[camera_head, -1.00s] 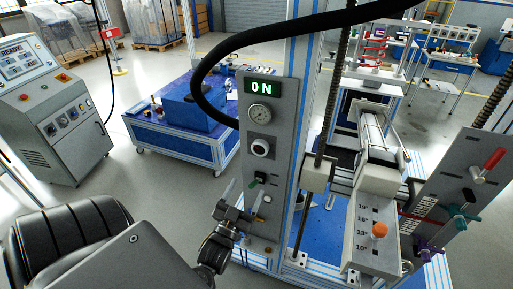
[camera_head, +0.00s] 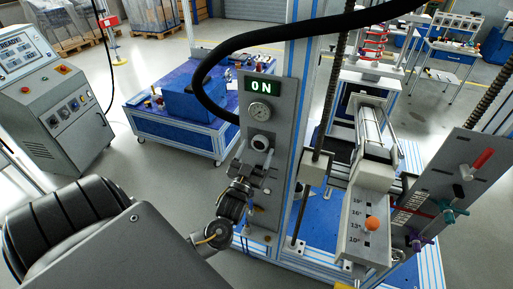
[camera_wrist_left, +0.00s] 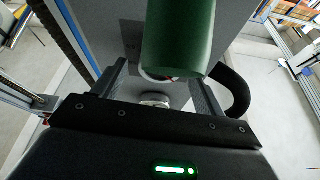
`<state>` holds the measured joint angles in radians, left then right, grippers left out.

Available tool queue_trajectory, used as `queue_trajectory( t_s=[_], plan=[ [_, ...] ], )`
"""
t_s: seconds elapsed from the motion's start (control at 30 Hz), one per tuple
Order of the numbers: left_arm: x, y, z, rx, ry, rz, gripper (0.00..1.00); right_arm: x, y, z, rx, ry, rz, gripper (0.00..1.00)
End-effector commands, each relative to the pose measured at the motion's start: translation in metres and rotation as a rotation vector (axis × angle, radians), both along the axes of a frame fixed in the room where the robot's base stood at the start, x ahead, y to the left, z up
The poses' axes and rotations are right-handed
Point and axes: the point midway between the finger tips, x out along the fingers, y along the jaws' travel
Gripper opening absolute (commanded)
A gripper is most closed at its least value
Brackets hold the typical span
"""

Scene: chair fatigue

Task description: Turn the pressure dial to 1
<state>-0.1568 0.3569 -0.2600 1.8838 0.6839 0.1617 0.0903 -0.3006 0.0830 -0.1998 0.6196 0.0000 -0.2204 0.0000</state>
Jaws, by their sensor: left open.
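The grey control panel (camera_head: 285,100) carries a lit green "ON" display (camera_head: 260,86), a round gauge (camera_head: 259,111) and, below it, the pale round pressure dial (camera_head: 260,142). The dial's number marks are too small to read. My left gripper (camera_head: 256,159) is open at the panel, its fingers reaching up to just below the dial. It covers the lower panel, including the small switch there. In the left wrist view, the open fingers (camera_wrist_left: 158,92) stand either side of a pale round part that I cannot identify for sure. A dark green rounded thing (camera_wrist_left: 180,42) blocks the view above.
A black hose (camera_head: 205,85) arches over the panel's left side. Right of the panel are a threaded rod (camera_head: 330,95), a scale box with an orange knob (camera_head: 372,223), and a panel with a red lever (camera_head: 482,160). A grey console (camera_head: 50,110) stands far left.

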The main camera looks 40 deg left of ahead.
Motion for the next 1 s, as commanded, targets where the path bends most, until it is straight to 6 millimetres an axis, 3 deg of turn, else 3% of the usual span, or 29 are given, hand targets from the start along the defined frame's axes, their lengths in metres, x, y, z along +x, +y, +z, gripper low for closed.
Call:
queue_trajectory(
  t_s=[0.37,0.7,1.0],
  plan=[
    [0.0047,0.0014,0.0017,-0.001,0.000,0.000,0.70,0.0008,0.0027,0.0015,0.004,-0.001,-0.002,0.00],
    [0.0045,0.0012,0.0018,-0.001,0.000,-0.001,0.27,0.0012,0.0053,0.0015,0.007,-0.002,-0.002,0.00],
    [0.0047,0.0006,0.0008,-0.047,-0.016,0.000,0.27,0.0013,0.0050,-0.0013,0.006,-0.002,-0.001,0.00]
  ],
)
